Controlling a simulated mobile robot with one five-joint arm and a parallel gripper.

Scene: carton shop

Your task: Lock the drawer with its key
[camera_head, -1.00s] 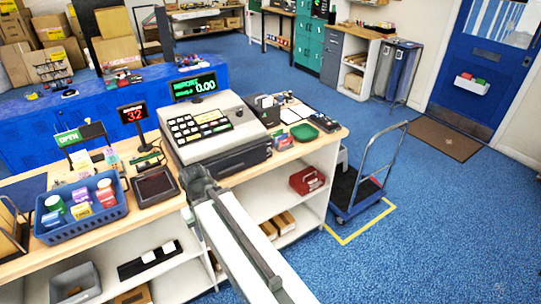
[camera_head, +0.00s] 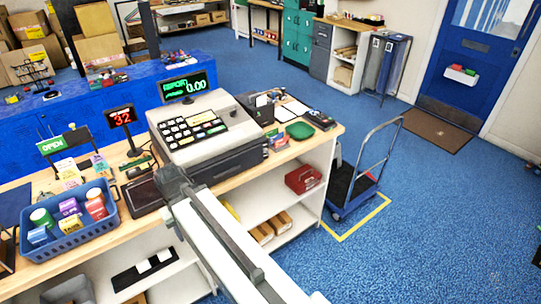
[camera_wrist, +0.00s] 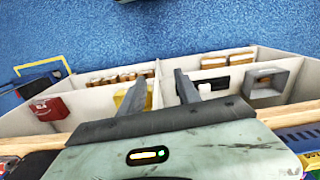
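A cash register (camera_head: 205,118) stands on the counter, with a dark drawer section (camera_head: 238,158) at its base that looks shut. A grey cabinet (camera_head: 321,47) with drawer fronts stands at the back. I cannot tell which drawer the task means, and I cannot make out a key or a lock. My gripper (camera_head: 172,180) is in front of the register, by the counter's front edge. In the wrist view my gripper (camera_wrist: 161,88) has its two fingers apart with nothing visible between them, above the counter's shelves.
The counter (camera_head: 110,245) carries a blue basket (camera_head: 75,237) of bottles and boxes, a red number display (camera_head: 122,117) and a green tray (camera_head: 299,130). A red box (camera_head: 303,179) sits on a shelf. A trolley (camera_head: 352,190) stands right of the counter. Blue floor beyond is open.

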